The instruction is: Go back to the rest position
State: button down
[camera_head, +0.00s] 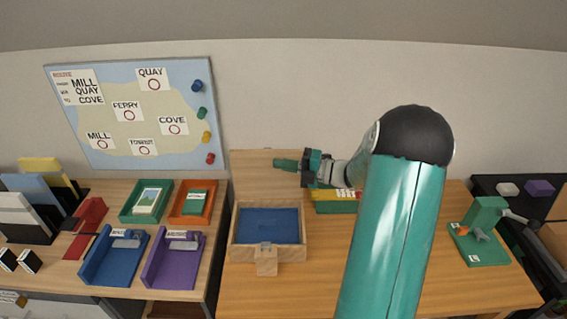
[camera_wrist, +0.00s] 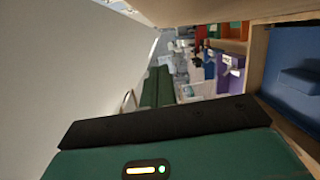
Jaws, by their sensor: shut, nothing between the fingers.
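My gripper (camera_head: 277,164) is shut and empty. Its green fingers point left, level with the raised lid (camera_head: 243,182) of a wooden box. The fingers also show together in the wrist view (camera_wrist: 156,88), beyond the dark edge of the gripper body. The wooden box (camera_head: 236,252) stands on the desk below, with a blue lining and a wooden latch (camera_head: 266,262) at its front. In the wrist view a wooden edge of the box runs at the right, beside its blue inside (camera_wrist: 297,45). My teal arm covers part of the desk in the head view.
Green (camera_head: 127,217) and orange (camera_head: 177,215) trays, plus blue (camera_head: 91,270) and purple (camera_head: 155,272) ones, stand at left. A map board (camera_head: 187,140) is on the wall. A yellow-and-green item (camera_head: 330,207) lies behind my arm. A green stand (camera_head: 482,252) is at right.

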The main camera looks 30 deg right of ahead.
jog(key=v, duration=0.9)
jog(key=shift+d, duration=0.35)
jog(key=shift+s+r, duration=0.1)
jog(key=shift+s, duration=0.15)
